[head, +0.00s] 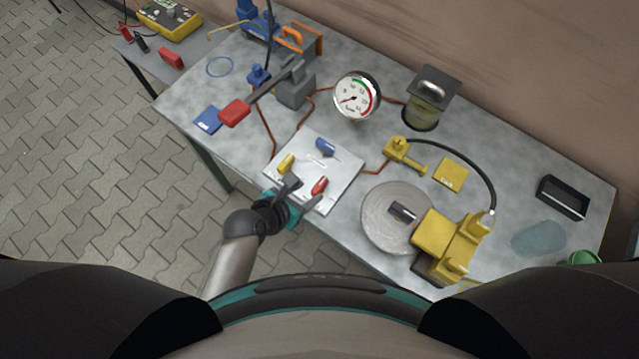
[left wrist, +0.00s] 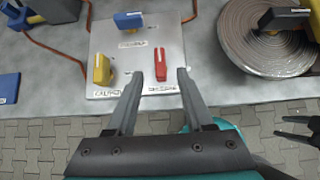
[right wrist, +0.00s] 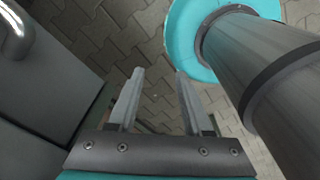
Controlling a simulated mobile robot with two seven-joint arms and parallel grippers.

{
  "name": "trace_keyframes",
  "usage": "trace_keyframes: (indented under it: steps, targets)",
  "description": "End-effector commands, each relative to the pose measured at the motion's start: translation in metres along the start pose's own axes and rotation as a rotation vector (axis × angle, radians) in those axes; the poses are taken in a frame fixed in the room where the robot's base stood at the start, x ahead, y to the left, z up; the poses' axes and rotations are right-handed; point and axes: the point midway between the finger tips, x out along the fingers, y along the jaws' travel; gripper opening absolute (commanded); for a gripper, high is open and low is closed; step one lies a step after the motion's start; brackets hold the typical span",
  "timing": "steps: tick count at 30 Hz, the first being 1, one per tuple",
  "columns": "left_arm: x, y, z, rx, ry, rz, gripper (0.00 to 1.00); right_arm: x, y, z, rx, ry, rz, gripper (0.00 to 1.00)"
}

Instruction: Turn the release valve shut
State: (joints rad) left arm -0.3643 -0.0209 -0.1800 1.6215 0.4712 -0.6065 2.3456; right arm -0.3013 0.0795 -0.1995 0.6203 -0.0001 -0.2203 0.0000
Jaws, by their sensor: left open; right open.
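A pale valve plate (head: 338,168) on the bench carries three small levers: blue (head: 325,147), yellow (head: 286,164) and red (head: 319,185). In the left wrist view, the red lever (left wrist: 161,66) points away from me, the yellow lever (left wrist: 102,68) stands to its left, and the blue lever (left wrist: 128,20) lies crosswise behind. Labels sit by them; I cannot read them surely. My left gripper (head: 302,191) is open at the plate's near edge. Its fingertips (left wrist: 158,76) are either side of the red lever's near end; contact is not visible. My right gripper (right wrist: 159,74) is open and empty above the paving.
A round gauge (head: 357,96) and a reservoir (head: 428,98) stand behind the plate. A grey pump with a red-ended handle (head: 233,113) is at its left. A disc (head: 379,217) with a yellow caliper (head: 449,245) sits at its right. Copper pipes run from the plate.

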Motion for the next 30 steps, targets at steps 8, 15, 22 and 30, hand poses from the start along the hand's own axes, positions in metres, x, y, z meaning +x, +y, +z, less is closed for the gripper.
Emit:
trace_keyframes:
  steps: [8,15,22,30]
  targets:
    - [0.049,0.0,-0.001,0.001,-0.001,0.0,0.53,0.018,0.0,0.002,0.0,-0.001,0.0,0.5]
    - [0.07,0.0,0.0,0.001,-0.001,0.0,0.53,0.026,0.0,0.003,-0.001,-0.001,0.0,0.5]
    - [0.074,0.0,0.0,0.0,0.0,0.0,0.53,0.027,0.0,0.003,-0.001,-0.001,0.0,0.5]
    - [0.074,0.0,0.0,0.0,0.0,0.0,0.4,0.027,0.0,0.002,-0.001,0.0,0.0,0.5]
